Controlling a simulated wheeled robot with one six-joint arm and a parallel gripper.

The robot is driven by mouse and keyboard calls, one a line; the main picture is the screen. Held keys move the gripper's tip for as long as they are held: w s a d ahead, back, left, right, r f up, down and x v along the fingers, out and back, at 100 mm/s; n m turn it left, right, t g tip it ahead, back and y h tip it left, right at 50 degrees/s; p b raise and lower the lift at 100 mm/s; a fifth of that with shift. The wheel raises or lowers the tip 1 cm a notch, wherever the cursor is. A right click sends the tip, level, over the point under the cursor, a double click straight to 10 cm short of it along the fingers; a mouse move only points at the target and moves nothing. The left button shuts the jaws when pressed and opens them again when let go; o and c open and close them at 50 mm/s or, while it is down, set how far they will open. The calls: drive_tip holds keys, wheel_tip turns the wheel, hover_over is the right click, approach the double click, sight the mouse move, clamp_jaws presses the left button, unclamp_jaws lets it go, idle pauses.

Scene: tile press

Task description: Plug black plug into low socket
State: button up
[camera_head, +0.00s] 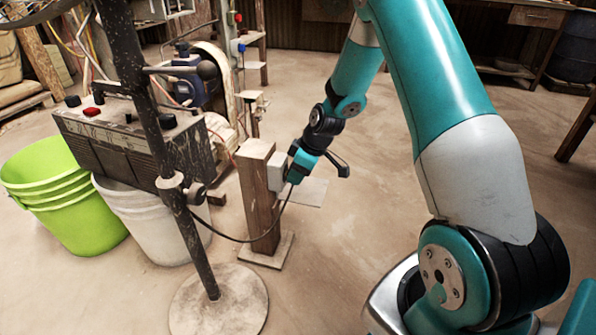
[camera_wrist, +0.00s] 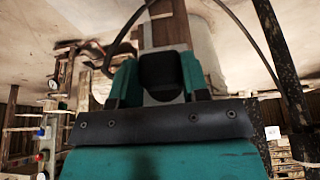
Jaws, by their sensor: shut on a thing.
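The low socket (camera_head: 277,172) is a light grey box on the side of a short wooden post (camera_head: 256,205). My gripper (camera_head: 297,168) is right beside it on its right, at about the same height. In the wrist view my gripper (camera_wrist: 160,80) is shut on the black plug (camera_wrist: 161,72), which sits between the teal fingers. The plug faces the wooden post. A black cable (camera_head: 245,241) runs from the gripper, sagging past the post to the left. Whether the plug is inside the socket or just in front of it I cannot tell; the contact is hidden.
A dark pole on a round base (camera_head: 220,302) stands left of the post, with a control box (camera_head: 120,135) behind it. A green bucket (camera_head: 65,200) and a white bucket (camera_head: 150,222) stand at the left. The floor right of the post is mostly clear.

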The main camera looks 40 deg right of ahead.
drive_tip(key=shift+w+a, duration=0.25)
drive_tip(key=shift+w, duration=0.05)
idle(0.5)
drive_tip(key=shift+s+d+p, duration=0.25)
drive_tip(key=shift+s+p, duration=0.05)
idle(0.9)
drive_tip(key=shift+p, duration=0.5)
idle(0.4)
drive_tip(key=shift+w+a, duration=0.25)
drive_tip(key=shift+w, duration=0.05)
idle(0.7)
drive_tip(key=shift+s+d+p, duration=0.35)
drive_tip(key=shift+s+d, duration=0.6)
drive_tip(key=shift+s, duration=0.25)
drive_tip(key=shift+s+d+p, duration=0.3)
drive_tip(key=shift+s+d, duration=0.6)
drive_tip(key=shift+s, duration=0.25)
